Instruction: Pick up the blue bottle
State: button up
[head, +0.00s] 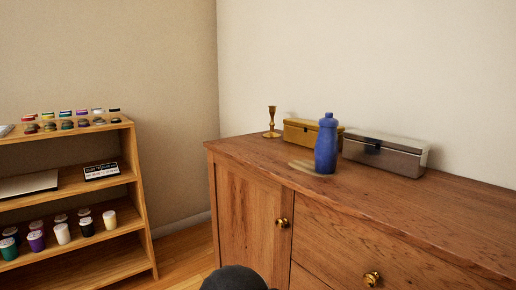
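The blue bottle (326,148) stands upright on top of a wooden cabinet (440,215), near its front edge. It has a narrower neck and a blue cap. It stands in front of a yellow box and a silver-grey box and partly covers the yellow one. My gripper is not in view. A dark rounded shape at the bottom edge may be part of my own body.
The yellow box (299,132), the silver-grey box (392,155) and a brass candlestick (272,122) stand behind the bottle. Flat pale pieces (303,166) lie beside its base. A wooden shelf (142,205) with several jars stands left. The cabinet top's right side is clear.

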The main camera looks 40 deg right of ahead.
aim_at(327, 147)
jog(key=u, duration=0.45)
jog(key=i, duration=2.3)
jog(key=z, duration=2.95)
